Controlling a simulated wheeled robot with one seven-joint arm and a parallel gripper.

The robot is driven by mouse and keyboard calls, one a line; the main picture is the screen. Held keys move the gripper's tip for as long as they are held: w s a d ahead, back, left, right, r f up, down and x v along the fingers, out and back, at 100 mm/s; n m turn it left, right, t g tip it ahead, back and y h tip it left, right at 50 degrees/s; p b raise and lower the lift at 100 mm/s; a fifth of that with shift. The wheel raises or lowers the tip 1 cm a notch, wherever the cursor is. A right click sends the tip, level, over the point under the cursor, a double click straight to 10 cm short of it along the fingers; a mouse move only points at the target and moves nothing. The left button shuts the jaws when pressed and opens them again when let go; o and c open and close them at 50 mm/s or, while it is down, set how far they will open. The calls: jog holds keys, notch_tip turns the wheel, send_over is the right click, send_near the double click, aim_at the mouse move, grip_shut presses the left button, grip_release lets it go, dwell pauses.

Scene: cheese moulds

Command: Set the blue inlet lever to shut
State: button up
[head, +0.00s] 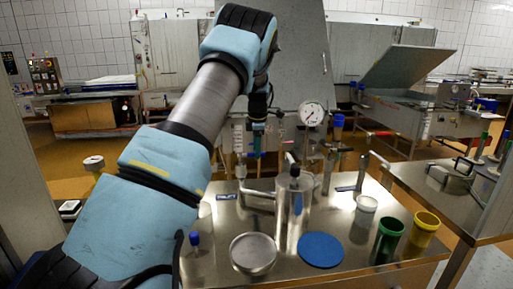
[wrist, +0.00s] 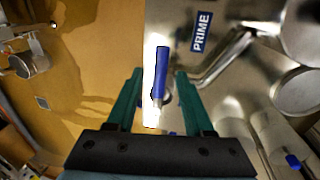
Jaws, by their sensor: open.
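The blue lever (wrist: 161,72) shows in the wrist view as a straight blue handle with a metal lower end, pointing up the picture along the metal table's edge. My gripper (wrist: 159,73) has its two green fingers apart, one on each side of the lever, with visible gaps. I cannot tell how high the fingers are relative to it. A blue label reading PRIME (wrist: 201,31) lies to its right. In the head view my gripper (head: 256,152) points down behind the table's left part; the lever is not clear there.
The metal table holds a tall steel cylinder (head: 294,215), a blue disc (head: 320,250), a round metal lid (head: 253,254), a green cup (head: 388,243), a yellow cup (head: 424,229) and a white cup (head: 366,211). A pipe (wrist: 222,60) runs right of the lever. A gauge (head: 312,114) stands behind.

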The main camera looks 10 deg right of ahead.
jog(key=shift+f, duration=0.35)
grip_shut()
dwell(1.2)
